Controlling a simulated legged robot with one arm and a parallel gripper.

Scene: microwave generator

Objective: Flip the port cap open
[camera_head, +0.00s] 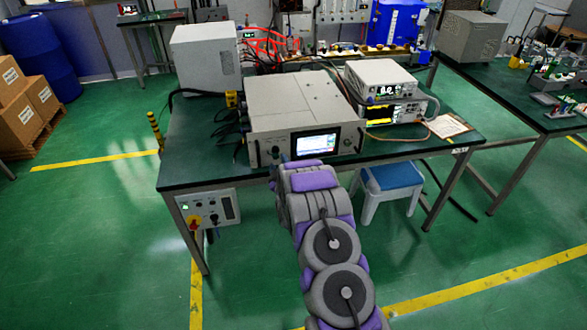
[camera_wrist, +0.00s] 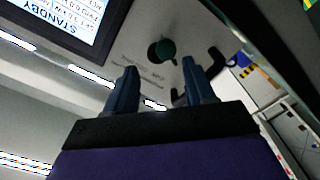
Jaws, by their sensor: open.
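The microwave generator (camera_head: 292,103) sits on the green-topped table, its lit screen (camera_head: 317,143) facing me. In the wrist view its front panel appears upside down, with the screen (camera_wrist: 62,17) reading STANDBY. A round dark green port cap (camera_wrist: 163,50) sits on the panel near printed lettering that looks like "INPUT". The cap looks closed over the port. My gripper (camera_wrist: 160,78) is open, with its two blue fingers to either side of the cap in the picture and apparently short of it. Nothing is between the fingers.
A black panel handle (camera_wrist: 213,64) is close to the right finger in the wrist view. Stacked instruments (camera_head: 385,90) stand right of the generator and a grey box (camera_head: 206,57) behind left. A blue-topped stool (camera_head: 390,178) is under the table (camera_head: 190,140).

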